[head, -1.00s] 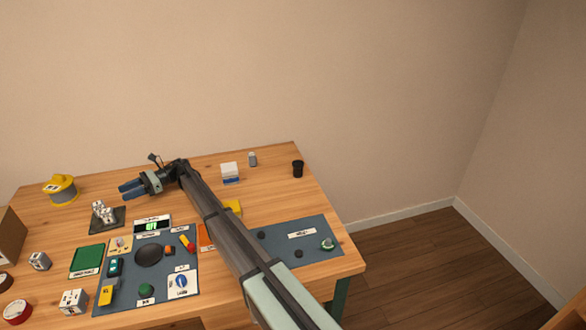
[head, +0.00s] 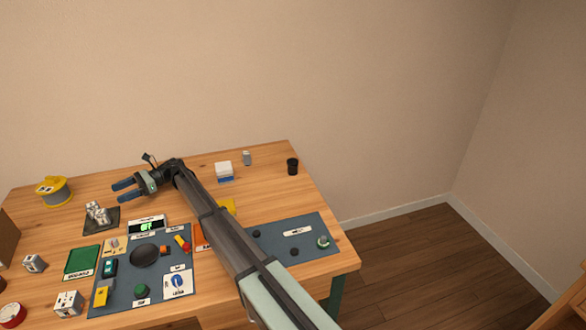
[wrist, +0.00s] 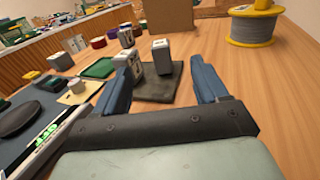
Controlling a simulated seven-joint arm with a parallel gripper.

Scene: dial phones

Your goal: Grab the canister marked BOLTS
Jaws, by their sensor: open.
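Two small grey-white canisters stand on a dark square pad (head: 113,222). In the wrist view these are a left canister (wrist: 135,60) and a right canister (wrist: 161,56), on the dark pad (wrist: 158,90). Their markings are too small to read, so I cannot tell which one says BOLTS. My gripper (head: 119,191) is open and empty, above the table behind the pad in the head view. In the wrist view my gripper (wrist: 163,70) faces the pad, with both canisters beyond and between its fingers. The left finger partly hides the left canister.
A yellow spool (head: 54,191) stands at the back left. Similar labelled blocks (head: 68,303) (head: 34,263) stand at the front left. A blue-grey panel (head: 160,285) with a dial and buttons lies in front. Bare wood surrounds the pad's back side.

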